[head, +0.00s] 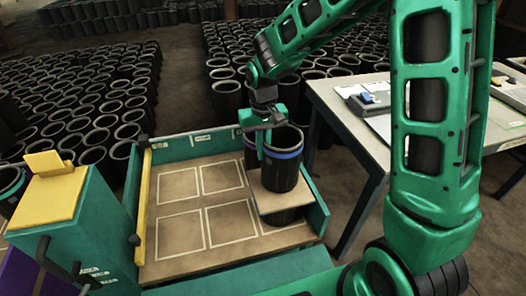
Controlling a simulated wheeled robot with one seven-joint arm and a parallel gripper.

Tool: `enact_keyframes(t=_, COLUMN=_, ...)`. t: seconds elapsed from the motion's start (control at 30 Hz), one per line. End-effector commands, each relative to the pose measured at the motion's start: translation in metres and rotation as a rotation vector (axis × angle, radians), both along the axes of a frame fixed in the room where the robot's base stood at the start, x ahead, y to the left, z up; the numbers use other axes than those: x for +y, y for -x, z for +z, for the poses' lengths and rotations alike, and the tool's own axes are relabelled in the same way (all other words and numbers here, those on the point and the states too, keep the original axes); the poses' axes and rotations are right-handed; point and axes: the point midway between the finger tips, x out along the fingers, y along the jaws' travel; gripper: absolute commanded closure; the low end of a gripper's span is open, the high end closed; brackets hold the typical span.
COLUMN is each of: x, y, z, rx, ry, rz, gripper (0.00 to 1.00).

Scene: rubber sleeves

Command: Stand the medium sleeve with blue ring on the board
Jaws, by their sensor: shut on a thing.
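A black sleeve with a blue ring (281,174) stands upright at the right side of the wooden board (165,240), which is marked with white-outlined squares. My gripper (264,148) is at the left of the sleeve's top rim, shut on its wall. One green finger shows outside the rim; the other is hidden. The sleeve's base is at a small raised brown plate (268,203); I cannot tell whether it touches. Another dark sleeve (250,154) shows partly behind it, mostly hidden.
Green walls and a yellow bar (145,205) edge the board. A black cylindrical thing (285,218) is under the small plate. A grey table (340,110) stands at right. Many black sleeves (70,95) fill the floor behind. The outlined squares are empty.

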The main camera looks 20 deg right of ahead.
Motion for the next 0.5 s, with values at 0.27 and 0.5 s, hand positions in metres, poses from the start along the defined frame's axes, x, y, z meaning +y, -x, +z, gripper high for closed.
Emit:
enact_keyframes(t=0.27, x=0.0002, y=-0.0007, z=-0.0056, rx=-0.002, ry=0.000, rz=0.000, gripper=1.00)
enact_keyframes(t=0.5, x=-0.0003, y=-0.0008, z=-0.0100, rx=-0.002, ry=0.000, rz=-0.001, gripper=1.00)
